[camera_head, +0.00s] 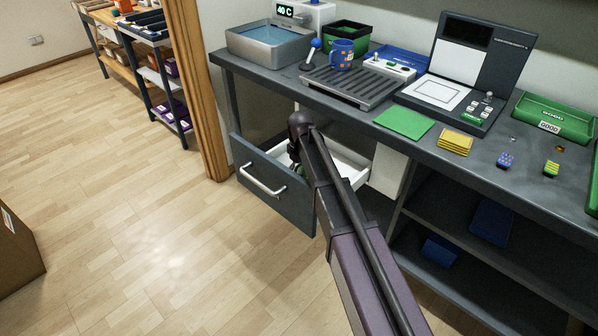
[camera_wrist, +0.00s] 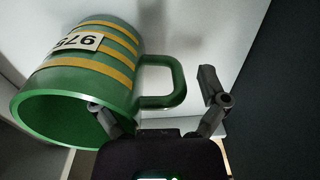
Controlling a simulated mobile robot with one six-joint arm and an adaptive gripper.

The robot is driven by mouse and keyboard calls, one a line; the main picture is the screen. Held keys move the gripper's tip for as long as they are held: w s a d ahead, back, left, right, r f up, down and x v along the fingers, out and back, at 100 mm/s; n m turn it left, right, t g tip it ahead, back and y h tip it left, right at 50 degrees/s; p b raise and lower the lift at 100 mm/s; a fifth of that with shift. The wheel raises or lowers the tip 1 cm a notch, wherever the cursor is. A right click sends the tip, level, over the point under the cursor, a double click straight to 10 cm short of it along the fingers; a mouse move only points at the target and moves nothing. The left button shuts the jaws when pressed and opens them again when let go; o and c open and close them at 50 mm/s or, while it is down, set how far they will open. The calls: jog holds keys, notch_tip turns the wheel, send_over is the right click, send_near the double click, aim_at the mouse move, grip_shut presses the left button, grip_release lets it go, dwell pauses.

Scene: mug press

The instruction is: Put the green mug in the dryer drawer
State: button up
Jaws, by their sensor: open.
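The green mug (camera_wrist: 85,80) with yellow stripes and a white number label fills the left of the wrist view, against white drawer surfaces. Its mouth faces the lower left and its handle (camera_wrist: 170,85) points right. My gripper (camera_wrist: 158,100) is open, with its fingers on either side of the handle; the left finger overlaps the mug's rim. I cannot tell whether they touch. In the head view the dryer drawer (camera_head: 268,187) is pulled open under the counter, with its white interior (camera_head: 349,160) partly showing. My arm reaches into it and hides most of the mug.
A wooden post (camera_head: 196,90) stands left of the counter. The floor before the drawer is clear.

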jog(key=shift+r, duration=0.15)
jog(key=r+p, duration=1.2)
jog(key=shift+w+d, duration=0.1)
jog(key=shift+w, duration=0.1)
dwell(0.4)
dwell(0.8)
jog(key=s+d+m, duration=1)
jog(key=s+d, duration=1.2)
jog(key=d, duration=0.2)
jog(key=shift+d, duration=0.15)
